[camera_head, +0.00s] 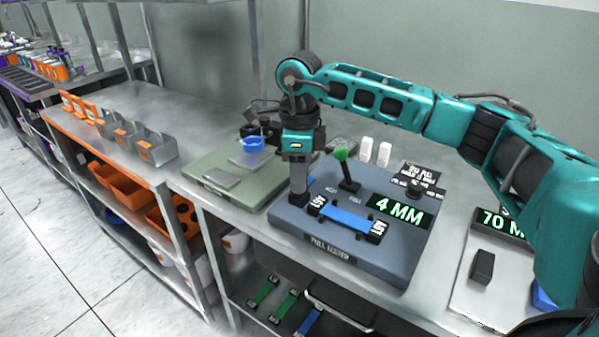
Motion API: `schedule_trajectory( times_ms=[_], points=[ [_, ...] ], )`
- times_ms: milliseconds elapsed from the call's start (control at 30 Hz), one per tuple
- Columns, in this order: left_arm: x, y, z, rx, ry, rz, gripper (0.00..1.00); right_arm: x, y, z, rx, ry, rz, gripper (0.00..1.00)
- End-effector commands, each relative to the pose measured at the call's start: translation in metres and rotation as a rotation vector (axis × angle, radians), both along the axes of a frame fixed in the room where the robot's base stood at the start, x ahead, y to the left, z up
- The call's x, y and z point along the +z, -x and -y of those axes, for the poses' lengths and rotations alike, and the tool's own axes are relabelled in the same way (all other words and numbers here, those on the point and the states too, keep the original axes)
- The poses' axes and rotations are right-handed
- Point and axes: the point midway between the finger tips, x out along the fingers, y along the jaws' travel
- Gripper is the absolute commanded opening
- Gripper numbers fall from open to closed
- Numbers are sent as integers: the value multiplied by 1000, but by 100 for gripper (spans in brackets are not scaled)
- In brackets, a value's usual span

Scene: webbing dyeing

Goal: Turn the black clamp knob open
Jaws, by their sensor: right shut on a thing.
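The blue-grey pull tester (292,232) stands on the metal bench, with a blue webbing strip (347,217) lying across it between two black-and-white labelled end pieces. My right gripper (298,188) points straight down over the tester's left end. It is shut on a dark piece low at its fingertips, which looks like the black clamp knob (299,203); the fingers hide most of it. Another black knob (415,188) sits at the tester's right back. A lever with a green top (341,154) stands behind the webbing. The display (398,211) reads 4 MM. My left gripper is not in view.
A green-grey station (193,166) with a blue ring (252,145) is left of the tester. White bottles (366,148) stand behind it. A scale (468,287) with a dark block is at the right. Orange bins (119,183) fill the left shelf.

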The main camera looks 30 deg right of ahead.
Motion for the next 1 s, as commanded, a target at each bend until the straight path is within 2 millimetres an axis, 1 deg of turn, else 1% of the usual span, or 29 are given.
schedule_trajectory(
  times_ms=[67, 100, 367, 600, 667, 733, 867, 1000],
  points=[
    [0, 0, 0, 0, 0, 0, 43, 2, -1, 0, 1, 0, 5, 3],
    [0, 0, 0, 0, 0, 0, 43, 2, -1, 0, 0, 0, 5, 34],
    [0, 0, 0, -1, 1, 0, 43, 1, 0, 0, -1, 0, 3, 59],
    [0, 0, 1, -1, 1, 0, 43, 1, 0, 0, -1, 0, 1, 59],
    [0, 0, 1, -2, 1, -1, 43, 4, 0, 0, -1, 1, 2, 59],
    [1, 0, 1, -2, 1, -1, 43, 11, -1, 0, -1, 0, 4, 59],
    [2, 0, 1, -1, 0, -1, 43, 35, -1, 0, -1, -1, 6, 59],
    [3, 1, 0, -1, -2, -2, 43, 67, -1, 0, -2, -1, 7, 59]
  ],
)
